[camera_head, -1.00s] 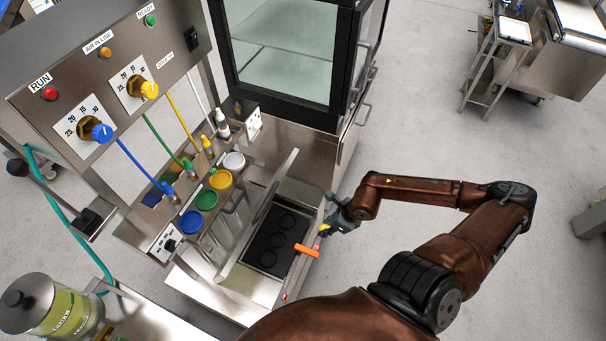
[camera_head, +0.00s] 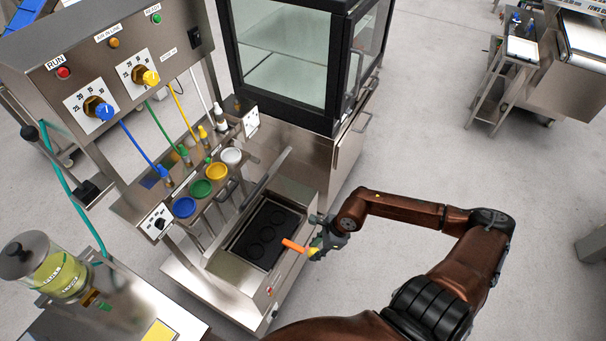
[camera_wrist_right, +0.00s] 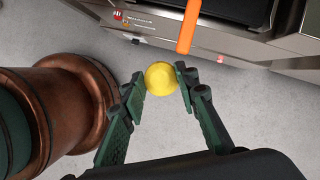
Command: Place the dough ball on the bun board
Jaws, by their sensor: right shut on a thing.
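The yellow dough ball (camera_wrist_right: 161,75) is between the fingertips of my right gripper (camera_wrist_right: 160,82) in the right wrist view, and the gripper is shut on it. In the head view the ball (camera_head: 313,252) shows small at the tip of my right gripper (camera_head: 318,248), just right of the orange handle (camera_head: 294,245). A black board with round hollows (camera_head: 262,236), which looks like the bun board, lies in the steel machine, left of the gripper. No dough shows on it. My left gripper is not in view.
The orange handle juts from the machine's front edge close to the ball; it also shows in the right wrist view (camera_wrist_right: 187,28). A raised steel lid (camera_head: 264,180) stands behind the board. Colored cups (camera_head: 201,188) stand left, a glass cabinet (camera_head: 290,60) behind.

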